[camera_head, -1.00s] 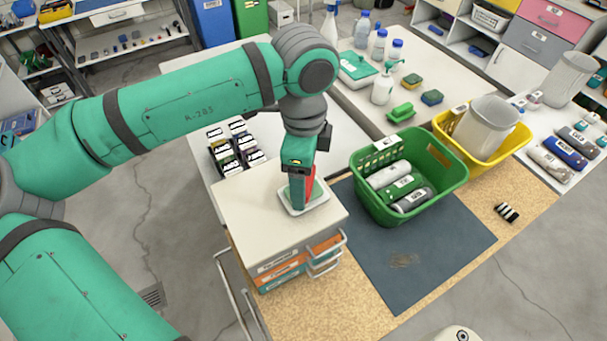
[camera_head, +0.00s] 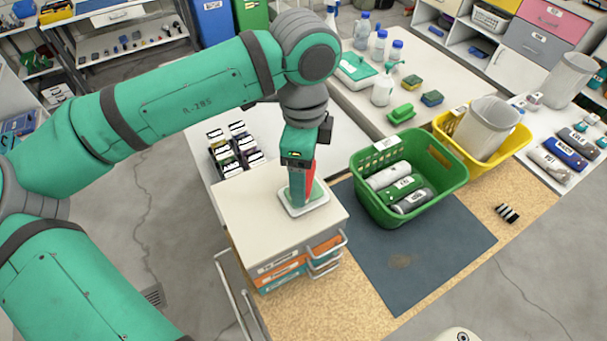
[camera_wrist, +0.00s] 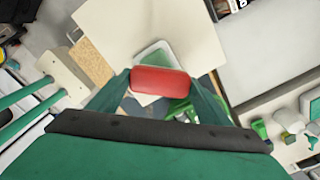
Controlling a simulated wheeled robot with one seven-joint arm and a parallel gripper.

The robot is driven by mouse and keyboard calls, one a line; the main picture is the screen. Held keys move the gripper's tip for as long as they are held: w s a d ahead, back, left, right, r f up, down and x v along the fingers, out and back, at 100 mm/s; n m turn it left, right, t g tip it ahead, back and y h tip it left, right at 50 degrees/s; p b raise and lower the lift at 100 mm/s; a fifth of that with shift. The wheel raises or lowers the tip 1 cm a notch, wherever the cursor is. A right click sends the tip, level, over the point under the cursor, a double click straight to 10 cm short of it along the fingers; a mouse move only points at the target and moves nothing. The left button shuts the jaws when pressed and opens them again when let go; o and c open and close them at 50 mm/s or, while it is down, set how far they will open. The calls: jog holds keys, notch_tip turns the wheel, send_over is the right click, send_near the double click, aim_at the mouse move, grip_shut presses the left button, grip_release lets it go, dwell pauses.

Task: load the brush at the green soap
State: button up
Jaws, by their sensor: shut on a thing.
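My gripper (camera_head: 301,188) points down over a cabinet top and is shut on a red-topped thing, which I take to be the brush (camera_wrist: 160,82). In the wrist view its red face shows between my fingers; any bristles are hidden. Below it, a white dish with a green inside (camera_head: 322,198) lies on the cabinet top, and it also shows in the wrist view (camera_wrist: 153,50). I take the green to be the soap. My fingers cover part of the dish, and I cannot tell whether the brush touches the green.
The white-topped drawer cabinet (camera_head: 245,215) stands beside a dark mat (camera_head: 430,255) with a brown smudge (camera_head: 400,261). A green basket (camera_head: 375,205) holding several rolled items stands close to the right. Small dark boxes (camera_head: 235,148) stand behind the cabinet. The mat's front is clear.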

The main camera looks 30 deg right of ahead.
jog(key=shift+w+r, duration=0.1)
jog(key=shift+r, duration=2.4)
